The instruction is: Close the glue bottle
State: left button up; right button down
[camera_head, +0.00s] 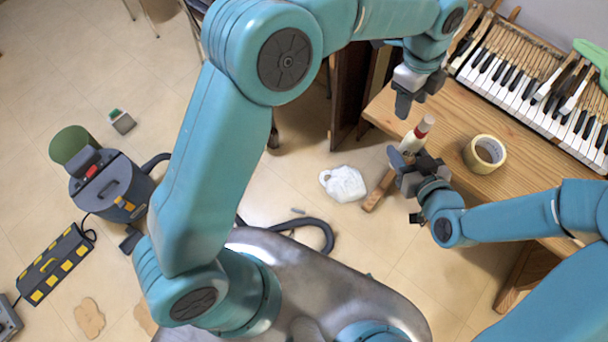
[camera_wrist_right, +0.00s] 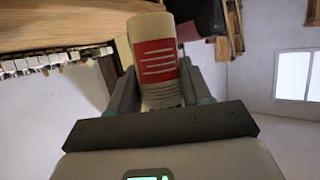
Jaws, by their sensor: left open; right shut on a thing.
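The glue bottle (camera_head: 411,144) is white with a red band and stands out from my right gripper in the head view, near the table's left edge. My right gripper (camera_head: 405,170) is shut on it. In the right wrist view the bottle (camera_wrist_right: 158,92) is between the two fingers, its red label with white lines facing the camera.
A tape roll (camera_head: 485,154) lies on the wooden table (camera_head: 455,130), right of the bottle. Piano keys (camera_head: 515,72) lie at the back right, with a green object (camera_head: 590,52) beside them. A white crumpled item (camera_head: 343,183) and a vacuum cleaner (camera_head: 112,188) are on the floor.

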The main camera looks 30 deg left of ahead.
pick_arm(q)
jog(key=s+a+f+n+h, duration=0.1)
jog(key=s+a+f+n, duration=0.2)
jog(key=f, duration=0.4)
jog(key=s+a+f+n, duration=0.2)
jog(key=s+f+n, duration=0.1)
jog(key=f+n, duration=0.3)
jog(key=s+a+f+n+h, duration=0.1)
jog(key=s+a+f+n, duration=0.15)
jog(key=f, duration=0.55)
pick_arm(e)
jog(key=shift+s+r, duration=0.1)
pick_arm(q)
jog(key=s+a+f+n, duration=0.2)
jog(key=s+n, duration=0.4)
jog(key=s, duration=0.2)
jog(key=s+a+f+n, duration=0.3)
jog(key=s+n, duration=0.4)
jog(key=s, duration=0.1)
jog(key=shift+f, duration=0.35)
